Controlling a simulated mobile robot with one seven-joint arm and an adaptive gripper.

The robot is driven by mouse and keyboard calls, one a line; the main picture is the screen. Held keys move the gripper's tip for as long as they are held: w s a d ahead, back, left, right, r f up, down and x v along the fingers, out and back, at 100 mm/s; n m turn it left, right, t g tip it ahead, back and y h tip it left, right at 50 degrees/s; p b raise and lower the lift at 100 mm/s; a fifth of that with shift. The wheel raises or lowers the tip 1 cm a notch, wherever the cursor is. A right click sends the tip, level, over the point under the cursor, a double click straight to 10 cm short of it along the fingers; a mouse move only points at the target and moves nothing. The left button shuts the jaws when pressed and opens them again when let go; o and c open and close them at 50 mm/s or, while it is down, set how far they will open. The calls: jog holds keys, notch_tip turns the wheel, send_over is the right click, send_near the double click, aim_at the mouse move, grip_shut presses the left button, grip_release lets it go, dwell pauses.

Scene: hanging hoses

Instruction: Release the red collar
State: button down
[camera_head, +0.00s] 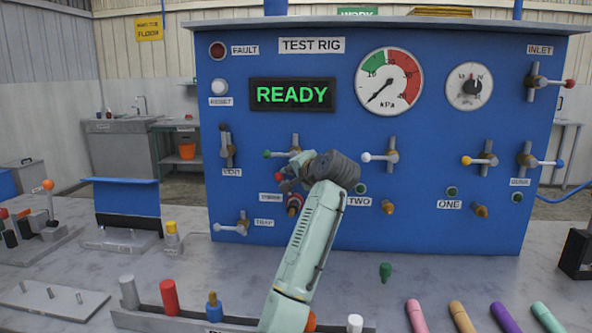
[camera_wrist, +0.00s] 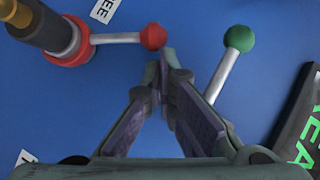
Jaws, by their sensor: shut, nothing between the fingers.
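The red collar (camera_wrist: 72,48) sits around a dark hose end with a brass-coloured part at the upper left of the wrist view. A silver lever (camera_wrist: 115,38) runs from the collar to a red ball (camera_wrist: 153,37). The collar also shows in the head view (camera_head: 294,206), on the blue panel, partly hidden by my arm. My gripper (camera_wrist: 166,68) is shut and empty, its tips right beside the red ball; I cannot tell whether they touch it. In the head view my gripper (camera_head: 288,176) is in front of the panel, just above the collar.
A green-balled lever (camera_wrist: 240,38) stands close to the right of my fingers in the wrist view. The blue test rig panel (camera_head: 430,120) carries a lit READY display (camera_head: 292,94), gauges and other valves. Several coloured cylinders lie on the bench at the front right.

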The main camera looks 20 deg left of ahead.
jog(key=shift+a, duration=0.1)
dwell(0.5)
jog(key=v, duration=1.2)
jog(key=shift+s, duration=0.1)
